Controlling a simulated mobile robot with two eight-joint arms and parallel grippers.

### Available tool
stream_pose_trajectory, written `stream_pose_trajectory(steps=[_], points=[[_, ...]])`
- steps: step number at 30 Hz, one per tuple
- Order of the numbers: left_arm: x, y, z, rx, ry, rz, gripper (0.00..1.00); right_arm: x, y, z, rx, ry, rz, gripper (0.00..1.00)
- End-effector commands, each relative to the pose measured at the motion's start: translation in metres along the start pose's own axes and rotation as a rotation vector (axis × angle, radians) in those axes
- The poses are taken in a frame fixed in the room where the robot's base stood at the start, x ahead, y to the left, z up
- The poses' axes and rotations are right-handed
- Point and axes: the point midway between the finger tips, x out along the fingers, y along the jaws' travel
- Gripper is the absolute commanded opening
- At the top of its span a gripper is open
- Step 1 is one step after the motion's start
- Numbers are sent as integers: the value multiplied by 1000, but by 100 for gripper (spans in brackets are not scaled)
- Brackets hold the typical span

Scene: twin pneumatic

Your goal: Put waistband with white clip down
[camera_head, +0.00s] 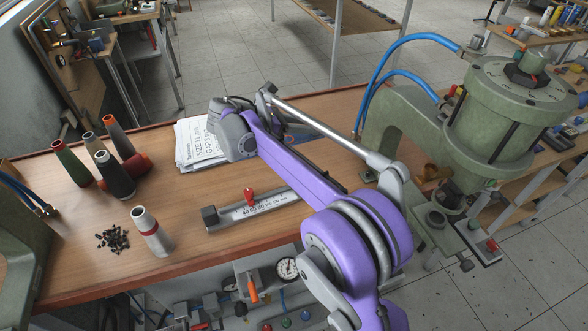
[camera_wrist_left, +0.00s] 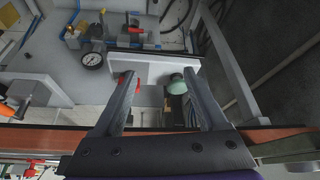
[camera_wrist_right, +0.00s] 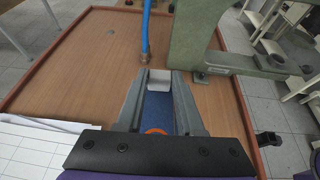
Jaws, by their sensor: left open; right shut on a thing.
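The blue waistband (camera_wrist_right: 158,108) with its white clip (camera_wrist_right: 159,80) is between the fingers of my right gripper (camera_wrist_right: 160,95), which is shut on it. The clip shows near the fingertips and an orange ring shows nearer the wrist. In the head view my purple right arm reaches over the table and hides this gripper; a bit of blue (camera_head: 300,134) shows behind the arm. I cannot tell whether the waistband touches the table. My left gripper (camera_wrist_left: 163,78) is open and empty near the table's front edge, and is not seen in the head view.
Printed sheets (camera_head: 190,152) lie left of my right arm. A green press (camera_head: 500,110) with blue hoses stands at the right. Thread cones (camera_head: 115,170), a gauge bar (camera_head: 255,208) and black bits (camera_head: 112,239) lie on the wooden table (camera_head: 60,270). A pressure dial (camera_head: 287,268) is below.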

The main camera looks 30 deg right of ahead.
Motion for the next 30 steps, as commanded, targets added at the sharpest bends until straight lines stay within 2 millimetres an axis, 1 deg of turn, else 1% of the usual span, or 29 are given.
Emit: stream_pose_trajectory(steps=[1, 3, 6, 8, 16, 23, 27, 30], points=[[1, 0, 0, 0, 0, 0, 75, 11, -10, 4, -1, -1, 5, 0], [1, 0, 1, 0, 0, 0, 75, 21, -20, 8, -6, -2, 15, 0], [2, 0, 1, 0, -1, 0, 75, 30, -29, 10, -11, -3, 26, 0], [2, 0, 1, 0, -1, 0, 75, 35, -32, 7, -13, -3, 29, 0], [6, 0, 4, 0, -2, 0, 75, 55, -33, -37, -14, -3, 31, 0], [7, 0, 4, 0, -3, 0, 75, 62, -32, -54, -14, -3, 31, 0], [9, 0, 6, 0, -3, 0, 75, 69, -32, -73, -14, -3, 31, 0], [9, 0, 6, 0, -4, 0, 75, 73, -32, -81, -14, -3, 31, 0]])
